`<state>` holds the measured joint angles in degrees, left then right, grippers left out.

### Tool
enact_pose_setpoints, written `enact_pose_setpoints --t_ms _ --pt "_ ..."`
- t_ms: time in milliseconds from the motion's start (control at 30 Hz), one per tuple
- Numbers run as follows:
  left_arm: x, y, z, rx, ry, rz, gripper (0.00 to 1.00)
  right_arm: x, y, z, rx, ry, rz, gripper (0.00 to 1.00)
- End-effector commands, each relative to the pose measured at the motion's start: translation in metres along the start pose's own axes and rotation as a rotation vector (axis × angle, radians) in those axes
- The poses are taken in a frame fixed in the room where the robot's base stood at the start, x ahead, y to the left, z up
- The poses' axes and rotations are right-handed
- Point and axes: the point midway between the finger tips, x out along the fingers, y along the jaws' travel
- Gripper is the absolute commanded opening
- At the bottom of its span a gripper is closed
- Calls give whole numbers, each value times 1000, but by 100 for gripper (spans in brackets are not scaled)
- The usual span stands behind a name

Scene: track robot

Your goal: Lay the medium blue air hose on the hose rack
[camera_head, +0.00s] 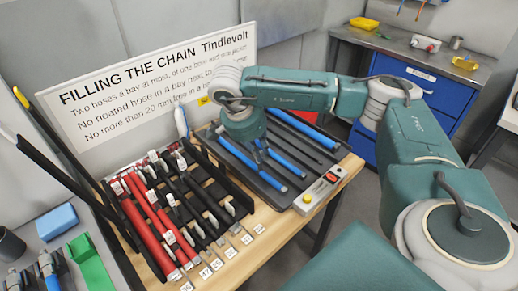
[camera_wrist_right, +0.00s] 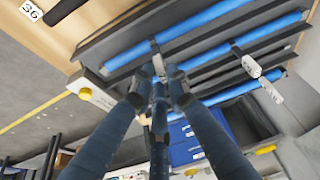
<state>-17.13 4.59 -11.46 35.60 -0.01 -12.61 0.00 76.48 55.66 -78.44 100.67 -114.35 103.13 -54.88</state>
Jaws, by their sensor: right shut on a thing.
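Several blue hoses lie along a dark grooved tray, which looks like the hose rack (camera_head: 312,152): a long one (camera_head: 240,157) at the left, another (camera_head: 318,132) at the right. My right gripper (camera_head: 262,148) points down over the tray and partly hides a middle blue hose (camera_head: 292,167). In the wrist view the fingers (camera_wrist_right: 158,85) are closed together at a dark band by this middle hose (camera_wrist_right: 206,68); the exact grip is partly hidden. I cannot tell by size which hose is the medium one. My left gripper is not in view.
A black bay frame (camera_head: 233,203) with red and black hoses and white number tags stands left of the tray. A control box (camera_head: 318,192) with a yellow knob sits at the tray's front. A white sign (camera_head: 150,85) stands behind. A blue cabinet (camera_head: 420,95) is at the back right.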

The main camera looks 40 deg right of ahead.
Motion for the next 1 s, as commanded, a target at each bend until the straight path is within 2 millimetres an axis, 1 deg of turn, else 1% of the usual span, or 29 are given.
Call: enact_pose_setpoints --t_ms 267,300,367,400,600,667,767,867,967,1000 --pt "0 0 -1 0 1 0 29 0 -1 0 1 0 -2 0" --pt "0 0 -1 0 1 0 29 0 -1 0 1 0 -2 21" --pt "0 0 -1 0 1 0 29 0 -1 0 1 0 -2 33" --pt "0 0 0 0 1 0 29 0 -1 0 1 0 -2 37" --pt "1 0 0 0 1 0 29 0 0 0 1 0 -1 37" --pt "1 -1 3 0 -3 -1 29 1 0 0 0 0 0 37" --pt "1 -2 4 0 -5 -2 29 -4 -1 1 0 -1 -2 37" --pt "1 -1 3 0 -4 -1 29 -18 -2 0 0 0 -5 37" --pt "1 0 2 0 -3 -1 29 -38 -2 1 -1 -1 -7 37" --pt "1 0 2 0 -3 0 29 -47 -2 0 0 0 -8 37"
